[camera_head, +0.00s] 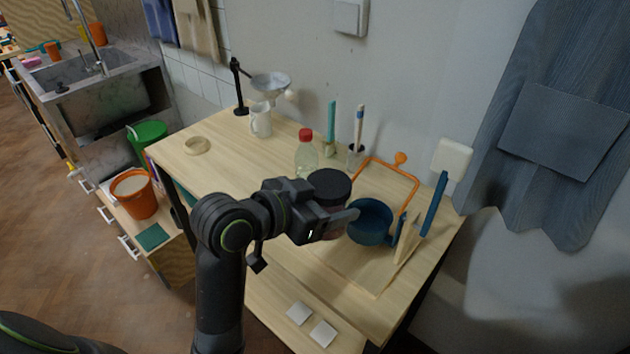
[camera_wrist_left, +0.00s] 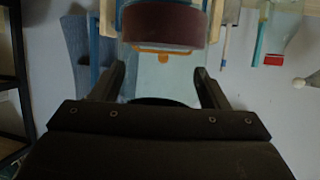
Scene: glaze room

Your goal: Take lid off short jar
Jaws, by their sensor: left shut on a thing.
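The short jar (camera_head: 326,234) stands on the wooden table, mostly hidden behind my left gripper in the head view. Its dark red contents show in the left wrist view (camera_wrist_left: 164,24), at the top of the picture. The black round lid (camera_head: 330,183) is above the jar in the head view. My left gripper (camera_head: 347,216) is shut on the lid, whose dark edge shows between the fingers in the wrist view (camera_wrist_left: 160,101). There, a pale gap seems to separate lid and jar, though the head view does not show this clearly. My right gripper is not in view.
A blue bowl (camera_head: 370,222) stands close right of the gripper, with a wooden rack (camera_head: 405,240) beside it. A red-capped bottle (camera_head: 306,158) and an orange tool (camera_head: 412,181) are behind. The table's left part is fairly clear.

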